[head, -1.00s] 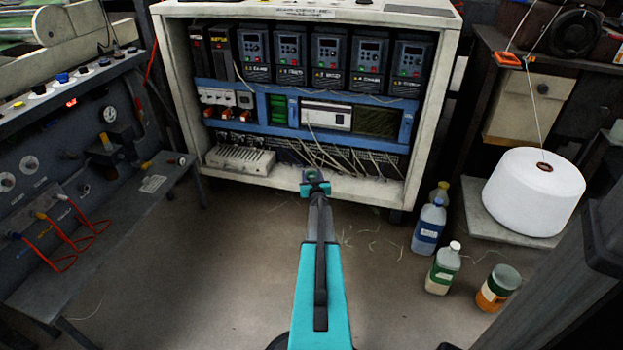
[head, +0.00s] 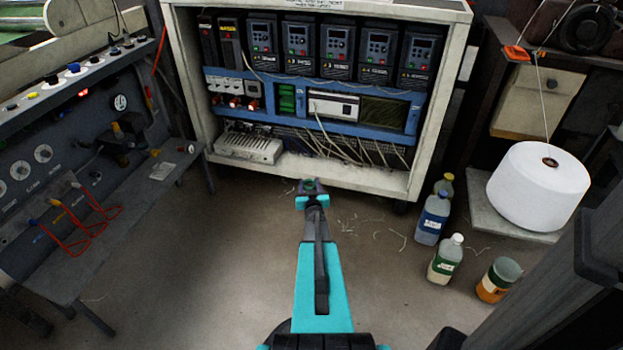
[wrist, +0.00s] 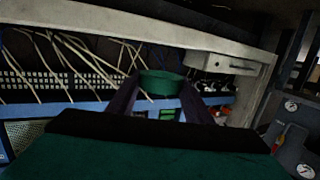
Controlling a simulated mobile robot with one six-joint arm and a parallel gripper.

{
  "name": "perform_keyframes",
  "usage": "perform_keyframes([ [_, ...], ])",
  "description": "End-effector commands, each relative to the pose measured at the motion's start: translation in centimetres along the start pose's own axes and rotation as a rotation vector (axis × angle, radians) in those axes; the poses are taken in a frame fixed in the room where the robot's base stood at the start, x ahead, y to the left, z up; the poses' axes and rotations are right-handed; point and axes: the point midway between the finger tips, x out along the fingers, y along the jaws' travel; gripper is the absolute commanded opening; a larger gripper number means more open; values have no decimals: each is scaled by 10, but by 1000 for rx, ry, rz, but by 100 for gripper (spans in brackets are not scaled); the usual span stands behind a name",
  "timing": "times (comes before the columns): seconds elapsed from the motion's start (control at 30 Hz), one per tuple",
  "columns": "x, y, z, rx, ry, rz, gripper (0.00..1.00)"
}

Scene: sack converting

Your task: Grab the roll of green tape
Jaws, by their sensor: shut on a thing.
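The roll of green tape (wrist: 161,83) is between the two dark fingers of my gripper (wrist: 163,98) in the wrist view. The fingers are shut on it from both sides. In the head view the tape shows as a small dark green piece (head: 309,184) at the tip of my gripper (head: 310,190). My arm reaches forward, and the tape is held in front of the lower opening of the white cabinet. Whether it touches anything below cannot be told.
The open white cabinet (head: 453,80) holds drives, cables and a white box (head: 248,148). A grey control bench (head: 120,200) with red cables is at left.

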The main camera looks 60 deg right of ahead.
Motion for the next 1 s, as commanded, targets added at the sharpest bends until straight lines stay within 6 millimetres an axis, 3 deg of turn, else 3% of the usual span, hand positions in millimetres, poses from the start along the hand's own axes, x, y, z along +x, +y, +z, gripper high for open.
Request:
perform_keyframes([
  [0.2, -11, -4, 0, 1, 1, 0, 24],
  [0.83, -12, -5, 0, 1, 0, 0, 24],
  [1.0, -13, -10, -8, -2, 1, -10, 24],
])
